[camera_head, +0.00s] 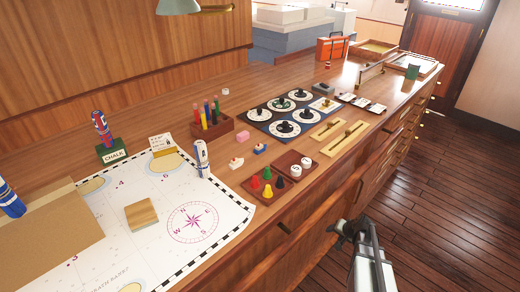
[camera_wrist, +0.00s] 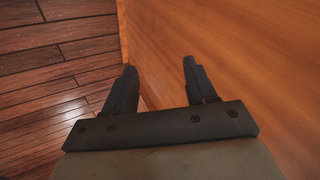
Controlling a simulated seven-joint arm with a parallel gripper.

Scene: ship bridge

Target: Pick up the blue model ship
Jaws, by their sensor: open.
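The blue model ship (camera_head: 260,148) is a very small blue piece with a paler top, standing on the wooden counter (camera_head: 290,215) just right of the chart. A white and orange model ship (camera_head: 235,163) stands to its left, and a small pink piece (camera_head: 243,136) is behind it. My gripper (camera_head: 345,232) is in front of the counter's front edge at the lower right, well apart from the blue ship. In the wrist view my gripper (camera_wrist: 160,66) is open with nothing between its fingers, facing the wooden cabinet side and the floor. The ship is not in the wrist view.
A tray of coloured pawns and white discs (camera_head: 280,178) lies between the blue ship and the front edge. Brass sliders (camera_head: 345,138) lie right.

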